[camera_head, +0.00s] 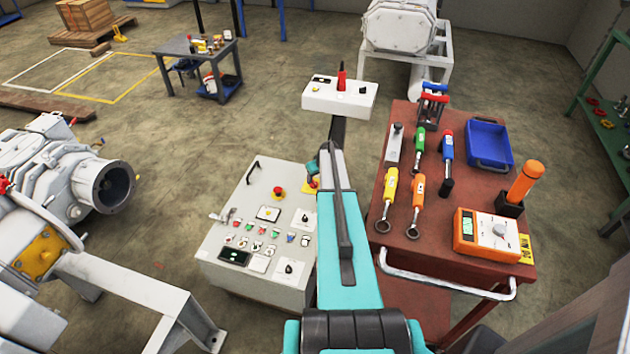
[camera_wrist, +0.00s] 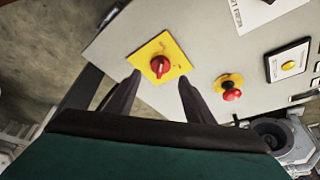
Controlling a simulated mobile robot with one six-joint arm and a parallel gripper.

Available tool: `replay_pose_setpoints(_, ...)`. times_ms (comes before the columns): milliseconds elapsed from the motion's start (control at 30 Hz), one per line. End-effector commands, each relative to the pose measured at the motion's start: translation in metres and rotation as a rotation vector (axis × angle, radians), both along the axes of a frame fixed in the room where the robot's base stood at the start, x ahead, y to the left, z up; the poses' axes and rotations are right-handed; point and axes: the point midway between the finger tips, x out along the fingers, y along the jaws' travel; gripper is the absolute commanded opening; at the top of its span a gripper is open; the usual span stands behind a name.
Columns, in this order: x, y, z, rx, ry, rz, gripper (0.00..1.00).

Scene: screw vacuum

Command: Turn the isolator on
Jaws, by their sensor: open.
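The isolator is a red rotary knob (camera_wrist: 160,66) on a square yellow plate (camera_wrist: 174,54) on the grey control panel (camera_wrist: 205,50). In the wrist view it sits between and just beyond the fingertips of my gripper (camera_wrist: 160,84). The fingers are open, one on each side of the knob, with nothing held. I cannot tell whether they touch it, and the knob's setting is too small to read. In the head view the yellow plate (camera_head: 311,187) shows at the panel's upper right, partly covered by my gripper (camera_head: 313,172).
A red emergency-stop button on a yellow base (camera_wrist: 230,88) is right of the isolator in the wrist view. The head view shows more buttons and dials on the panel (camera_head: 240,190). A red tool cart (camera_head: 450,215) with several tools stands right of my arm.

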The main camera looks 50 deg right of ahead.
Motion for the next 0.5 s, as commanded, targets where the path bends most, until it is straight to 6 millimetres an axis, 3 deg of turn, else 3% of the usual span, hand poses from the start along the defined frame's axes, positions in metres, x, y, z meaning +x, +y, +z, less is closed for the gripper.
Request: replay_pose_setpoints(500, 0.017, -0.006, -0.042, 0.000, 0.000, 0.000, 0.48)
